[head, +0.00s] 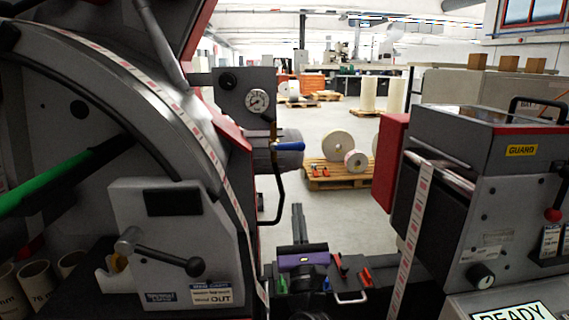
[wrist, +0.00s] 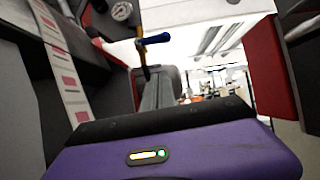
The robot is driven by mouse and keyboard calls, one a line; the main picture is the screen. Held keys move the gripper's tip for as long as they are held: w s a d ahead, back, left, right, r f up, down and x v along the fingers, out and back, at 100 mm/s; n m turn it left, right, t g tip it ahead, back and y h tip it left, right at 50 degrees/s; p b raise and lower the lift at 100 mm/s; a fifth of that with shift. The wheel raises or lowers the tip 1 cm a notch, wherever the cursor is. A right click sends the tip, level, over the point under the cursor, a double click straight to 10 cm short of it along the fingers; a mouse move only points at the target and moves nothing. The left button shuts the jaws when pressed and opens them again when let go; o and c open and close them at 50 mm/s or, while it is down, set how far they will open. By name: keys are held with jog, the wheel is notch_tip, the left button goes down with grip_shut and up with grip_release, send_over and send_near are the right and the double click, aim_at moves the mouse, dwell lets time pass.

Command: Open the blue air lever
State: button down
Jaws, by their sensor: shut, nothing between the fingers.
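The blue air lever (head: 289,146) sits on a brass valve below a round pressure gauge (head: 257,100) on the left machine. Its handle points roughly sideways to the right. In the wrist view the blue lever (wrist: 157,39) shows just beyond my fingers, with the gauge (wrist: 122,11) up and to its left. My gripper (head: 297,208), with its purple body, is below the lever in the head view, fingers pointing up and away. The fingers (wrist: 160,76) are together and empty. They look apart from the lever; the exact depth gap is hard to tell.
A dark hose (head: 278,195) hangs below the valve. The label web (head: 232,190) runs down the left machine. A red-edged machine marked GUARD (head: 521,150) stands at right. A pallet (head: 335,177) with rolls lies beyond the open gap between the machines.

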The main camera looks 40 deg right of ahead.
jog(key=shift+m, duration=0.3)
jog(key=p, duration=0.5)
send_near(287, 147)
jog(key=w+d, duration=0.5)
jog(key=shift+s+r, duration=0.1)
jog(key=shift+r, duration=0.75)
jog(key=shift+f, duration=0.1)
